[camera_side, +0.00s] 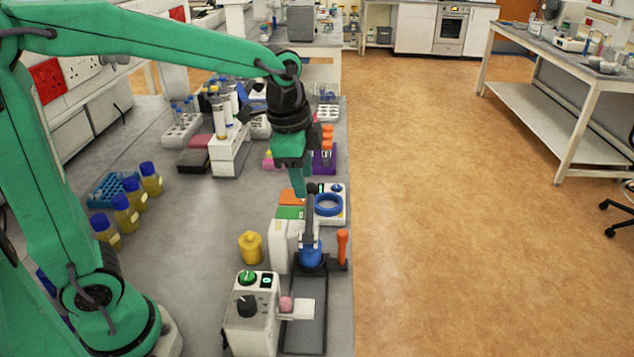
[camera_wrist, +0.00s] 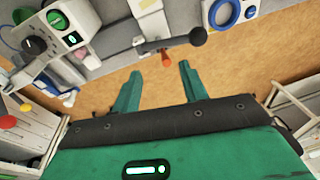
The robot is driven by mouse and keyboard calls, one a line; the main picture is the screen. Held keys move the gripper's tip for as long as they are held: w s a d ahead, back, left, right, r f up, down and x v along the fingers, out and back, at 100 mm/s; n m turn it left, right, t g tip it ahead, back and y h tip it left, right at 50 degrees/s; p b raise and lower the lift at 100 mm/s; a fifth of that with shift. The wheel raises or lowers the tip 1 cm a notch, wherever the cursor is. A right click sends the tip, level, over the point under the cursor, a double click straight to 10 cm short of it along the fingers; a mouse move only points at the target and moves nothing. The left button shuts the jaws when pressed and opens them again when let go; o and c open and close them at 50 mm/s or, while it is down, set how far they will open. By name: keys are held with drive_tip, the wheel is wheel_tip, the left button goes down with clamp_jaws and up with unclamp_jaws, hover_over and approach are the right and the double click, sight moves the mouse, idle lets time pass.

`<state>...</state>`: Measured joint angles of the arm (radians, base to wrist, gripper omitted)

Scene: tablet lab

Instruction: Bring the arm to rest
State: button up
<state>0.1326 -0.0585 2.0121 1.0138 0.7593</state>
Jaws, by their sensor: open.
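My green arm reaches over the grey bench in the side view, its elbow high. My gripper (camera_side: 299,188) hangs pointing down near the bench's right edge, close to the black ball-ended lever (camera_side: 311,190) of a small press with a blue base (camera_side: 310,254). The side view does not show whether they touch. In the wrist view my gripper (camera_wrist: 160,70) is open, its two green fingers apart with nothing between them. The lever's black ball (camera_wrist: 198,36) lies beyond the fingertips there, apart from them in the picture.
A control box (camera_side: 250,310), a yellow jar (camera_side: 250,247), an orange-handled tool (camera_side: 342,245) and a blue ring (camera_side: 328,205) stand around the press. Blue-capped bottles (camera_side: 126,214) and racks stand farther left and back. The bench's middle-left is clear; open floor lies right.

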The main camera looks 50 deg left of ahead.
drive_tip(key=s+a+n+t, duration=0.1)
drive_tip(key=s+a+n, duration=0.1)
drive_tip(key=s+n, duration=0.3)
drive_tip(key=s+a+r+n+t, duration=0.1)
drive_tip(key=s+a+n+t, duration=0.1)
drive_tip(key=s+n, duration=0.3)
drive_tip(key=shift+s+a+r+t, duration=0.3)
drive_tip(key=shift+s+a, duration=0.15)
drive_tip(key=shift+s, duration=1.7)
